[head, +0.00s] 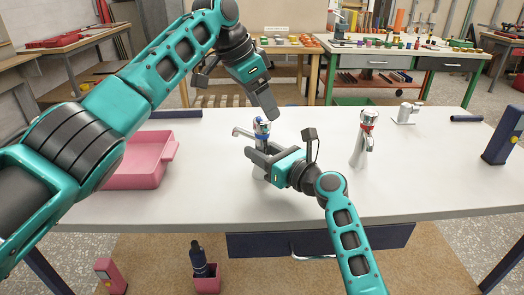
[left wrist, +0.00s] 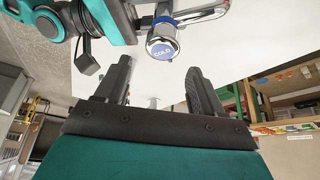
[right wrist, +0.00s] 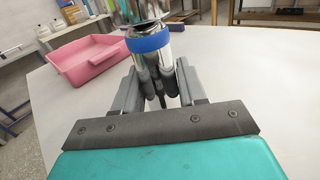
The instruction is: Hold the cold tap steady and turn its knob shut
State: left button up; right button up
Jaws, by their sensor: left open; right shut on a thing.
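The cold tap (head: 260,130) stands upright on the white tabletop, chrome with a blue ring. Its knob (left wrist: 163,46) shows a blue cap reading COLD in the left wrist view. My right gripper (head: 258,160) is shut on the tap's body below the blue ring; the body (right wrist: 150,62) shows between its fingers in the right wrist view. My left gripper (head: 272,114) comes down from above and is open. Its fingertips (left wrist: 160,66) are spread short of the knob, with nothing between them. The tap's foot is partly hidden by my right gripper.
A second tap with a red ring (head: 366,140) stands to the right. A pink tray (head: 128,180) lies at the left. A chrome fitting (head: 405,112), a dark tube (head: 466,118) and a blue block (head: 502,136) are further right. The front middle of the white table (head: 190,205) is clear.

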aim_at(259, 119)
pick_arm(q)
jog(key=shift+f, duration=2.6)
jog(key=shift+c, duration=0.4)
jog(key=c, duration=0.7)
jog(key=shift+m, duration=0.3)
jog(key=o, duration=0.4)
jog(key=shift+m+g, duration=0.4)
jog(key=o, duration=0.4)
jog(key=shift+r, duration=2.55)
pick_arm(e)
jog(key=o, duration=1.2)
